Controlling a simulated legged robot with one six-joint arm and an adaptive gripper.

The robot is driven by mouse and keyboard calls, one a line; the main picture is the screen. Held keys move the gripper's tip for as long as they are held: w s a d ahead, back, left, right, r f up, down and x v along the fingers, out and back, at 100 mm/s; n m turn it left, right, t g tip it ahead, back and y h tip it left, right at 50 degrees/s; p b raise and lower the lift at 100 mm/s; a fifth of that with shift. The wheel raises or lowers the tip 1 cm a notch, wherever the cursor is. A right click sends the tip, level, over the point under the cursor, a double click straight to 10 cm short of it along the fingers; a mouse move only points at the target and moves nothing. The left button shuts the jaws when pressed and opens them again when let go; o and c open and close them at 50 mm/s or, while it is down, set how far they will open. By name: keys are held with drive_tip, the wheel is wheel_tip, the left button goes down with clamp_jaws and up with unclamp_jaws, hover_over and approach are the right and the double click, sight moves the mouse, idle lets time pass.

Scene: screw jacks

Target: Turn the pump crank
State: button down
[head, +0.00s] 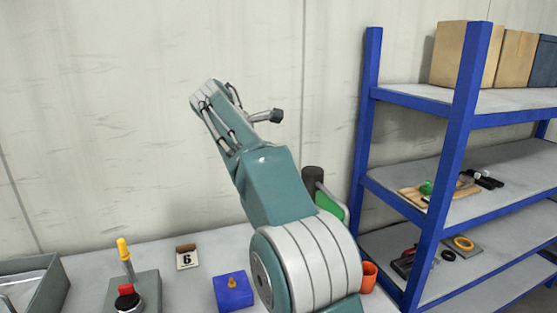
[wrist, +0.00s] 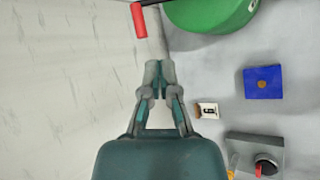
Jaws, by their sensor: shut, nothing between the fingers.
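In the wrist view my gripper (wrist: 157,70) is shut and empty. Its fingertips meet over the lower end of a silver bar (wrist: 154,30); I cannot tell whether they touch it. A red cylindrical grip (wrist: 139,20) stands beside this bar, and they look like parts of the crank. The rounded green pump body (wrist: 210,12) lies to the right of the bar, cut by the top edge.
An orange cup-like object (head: 369,277) sits beside my arm. Blue-framed shelves (head: 440,200) stand at right; a wall is behind.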

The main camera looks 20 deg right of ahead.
drive_tip(key=s+a+f+m+t+y, duration=0.1)
drive_tip(key=s+a+f+m+y, duration=0.35)
drive_tip(key=s, duration=1.05)
drive_tip(key=s+d+f+m+y, duration=0.15)
drive_tip(key=s+f+m, duration=0.55)
drive_tip(key=s, duration=0.8)
drive_tip(key=w+d+r+m+t+y, duration=0.1)
drive_tip(key=w+d+t, duration=0.3)
drive_tip(key=w, duration=0.4)
drive_tip(key=w+d+r+t, duration=0.2)
drive_tip(key=w+d+t, duration=0.25)
drive_tip(key=w, duration=0.35)
drive_tip(key=w+d+r+m+t+y, duration=0.1)
drive_tip(key=w+d+t, duration=0.2)
drive_tip(key=w+t, duration=0.3)
drive_tip(key=w+g, duration=0.1)
drive_tip(key=w, duration=1.3)
drive_tip(key=shift+w+d+f, duration=0.15)
drive_tip(key=shift+w+d, duration=0.05)
